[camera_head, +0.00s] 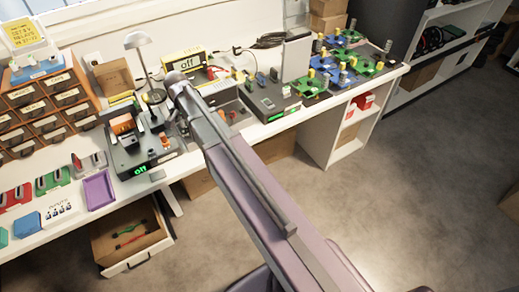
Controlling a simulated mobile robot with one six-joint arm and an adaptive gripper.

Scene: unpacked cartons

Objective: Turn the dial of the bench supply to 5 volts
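A yellow box with a display reading "off" (184,61) stands at the back of the bench, against the wall. A dark unit with a green lit "off" readout (140,169) stands nearer the front edge, left of my arm. I cannot tell for sure which of the two is the bench supply, and I cannot make out a dial on either. My arm reaches across the bench from the lower right, and its far end is between these two units. My gripper's fingers cannot be made out there among the dark parts, and nothing held can be seen.
A lamp (139,43) stands behind the dark unit. Brown drawers (35,105) are at left, with a purple tray (98,190) in front. An open drawer (132,240) juts out below. Floor at right is clear.

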